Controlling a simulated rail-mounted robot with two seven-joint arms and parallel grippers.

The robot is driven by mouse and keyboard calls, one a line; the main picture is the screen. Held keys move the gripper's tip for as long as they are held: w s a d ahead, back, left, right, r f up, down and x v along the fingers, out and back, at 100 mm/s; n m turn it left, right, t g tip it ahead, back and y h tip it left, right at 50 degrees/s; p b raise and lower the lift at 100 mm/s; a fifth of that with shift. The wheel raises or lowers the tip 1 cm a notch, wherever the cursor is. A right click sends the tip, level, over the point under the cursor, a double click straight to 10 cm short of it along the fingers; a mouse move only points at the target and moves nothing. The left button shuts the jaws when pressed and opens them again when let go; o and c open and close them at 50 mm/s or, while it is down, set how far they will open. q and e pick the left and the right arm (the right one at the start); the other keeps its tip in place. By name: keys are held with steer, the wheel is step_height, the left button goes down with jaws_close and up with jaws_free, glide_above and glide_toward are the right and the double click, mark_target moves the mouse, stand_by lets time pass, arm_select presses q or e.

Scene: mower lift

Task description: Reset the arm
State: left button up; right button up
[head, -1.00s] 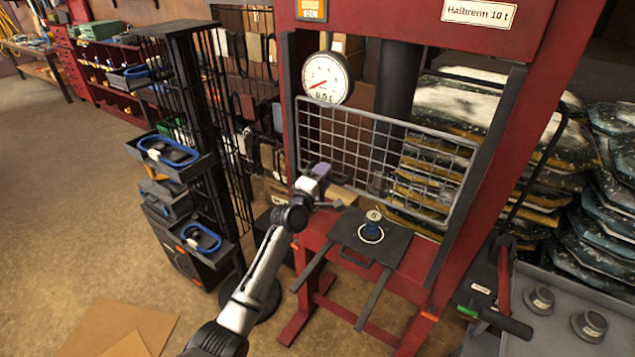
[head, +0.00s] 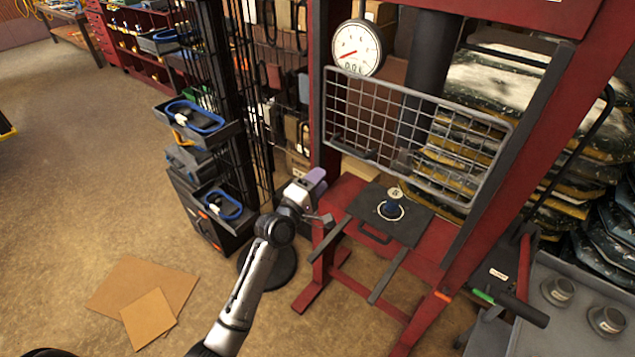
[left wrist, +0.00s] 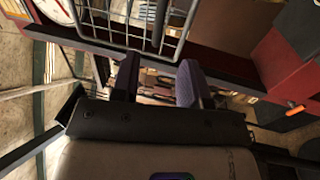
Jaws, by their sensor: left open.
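My left arm comes up from the bottom of the head view. Its gripper (head: 318,197) is just in front of the red press frame's left post, left of the dark plate on the press bed. In the left wrist view the two fingers (left wrist: 158,85) stand apart with nothing between them. The gripper is open and empty. The wire guard (left wrist: 150,22) of the press shows past the fingertips. My right gripper shows in neither view.
The red press (head: 470,225) carries a gauge (head: 357,47), a wire guard and a dark plate (head: 405,228) with a small round part (head: 391,209). A black rack (head: 226,100) with trays stands left. Cardboard sheets (head: 150,318) lie on the floor. A grey cart (head: 575,335) is at right.

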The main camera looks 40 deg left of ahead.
arm_select(q)
steer(key=shift+s, duration=0.1)
stand_by(0.6)
steer(key=s+d+f+m+g+h, duration=0.1)
steer(key=s+d+f+m+g, duration=0.3)
steer(key=m, duration=0.5)
steer(key=s+d+f+m+g+h, duration=0.1)
steer(key=s+d+f+m+g, duration=0.1)
steer(key=s+d+m+g, duration=0.5)
steer(key=s+d+f+m+g, duration=0.25)
steer(key=s+f, duration=0.25)
steer(key=s, duration=0.3)
steer(key=s+d+f+m+g, duration=0.1)
steer(key=s+d+f, duration=0.35)
steer(key=s, duration=0.35)
steer(key=s+d+f+m+g, duration=0.2)
steer(key=s+d+f, duration=0.1)
steer(key=s+f, duration=0.4)
step_height(320, 180, up, 21)
steer(key=s+p, duration=0.1)
steer(key=p, duration=1.8)
steer(key=shift+s+a+f+h+p, duration=0.15)
steer(key=shift+a+h+p, duration=0.15)
steer(key=shift+p, duration=0.1)
